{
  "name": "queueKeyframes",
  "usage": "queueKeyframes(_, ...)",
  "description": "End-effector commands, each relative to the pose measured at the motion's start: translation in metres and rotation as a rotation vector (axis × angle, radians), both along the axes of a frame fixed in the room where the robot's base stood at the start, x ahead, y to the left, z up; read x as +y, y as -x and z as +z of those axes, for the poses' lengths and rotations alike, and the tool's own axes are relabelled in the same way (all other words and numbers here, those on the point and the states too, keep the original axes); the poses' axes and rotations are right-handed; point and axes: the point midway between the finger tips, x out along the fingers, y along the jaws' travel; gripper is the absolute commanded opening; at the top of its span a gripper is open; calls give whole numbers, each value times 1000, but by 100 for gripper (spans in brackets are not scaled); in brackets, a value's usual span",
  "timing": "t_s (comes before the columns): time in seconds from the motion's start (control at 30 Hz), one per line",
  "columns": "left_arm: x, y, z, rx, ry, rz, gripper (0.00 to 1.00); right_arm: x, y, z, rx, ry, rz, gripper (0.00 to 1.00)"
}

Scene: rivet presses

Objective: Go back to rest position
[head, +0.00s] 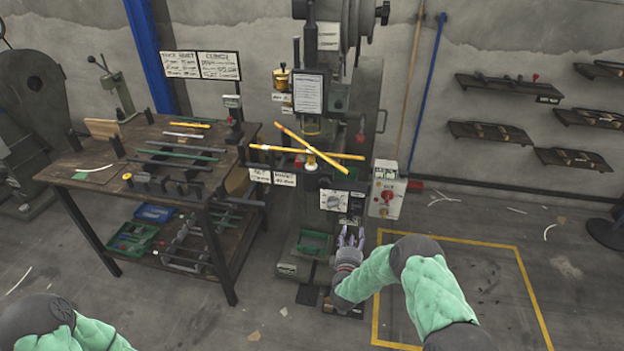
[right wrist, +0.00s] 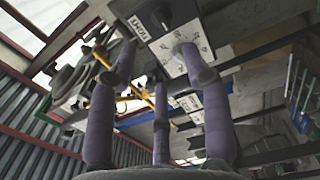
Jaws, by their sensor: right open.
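My right gripper (head: 351,238) is in front of the lower part of the rivet press (head: 350,110), below its dial panel (head: 339,201). In the right wrist view its purple fingers (right wrist: 160,95) are spread apart with nothing between them. The dial panel (right wrist: 185,50) shows above the fingers there. Two crossed yellow bars (head: 311,156) sit at the press's working point, away from the gripper. My left arm (head: 60,325) shows only at the lower left edge in the head view. Its gripper is out of the picture.
A workbench (head: 150,182) with metal strips stands left of the press. A control box with a red button (head: 387,195) is right of the gripper. A yellow floor outline (head: 470,243) lies on the right. Wall shelves (head: 510,86) hang at the upper right.

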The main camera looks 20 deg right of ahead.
Motion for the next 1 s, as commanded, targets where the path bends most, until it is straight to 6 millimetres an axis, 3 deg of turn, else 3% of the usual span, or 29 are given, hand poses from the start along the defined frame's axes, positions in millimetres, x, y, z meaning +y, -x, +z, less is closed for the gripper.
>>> queueKeyframes(0.13,0,0,0,0,0,0,40,3,0,-3,4,-19,8,49)
queueKeyframes(0.23,0,0,1,0,0,0,40,15,0,-17,22,-112,41,49)
queueKeyframes(0.37,0,0,3,0,0,0,40,49,8,-54,79,-373,104,49)
queueKeyframes(0.47,0,0,4,0,0,0,40,84,25,-87,151,-631,125,49)
queueKeyframes(0.67,0,0,7,0,0,0,40,155,84,-141,332,-1120,45,49)
queueKeyframes(0.83,0,0,9,0,0,0,40,210,160,-170,516,-1475,-164,49)
queueKeyframes(1.0,0,0,12,0,0,0,40,252,246,-178,686,-1716,-473,49)
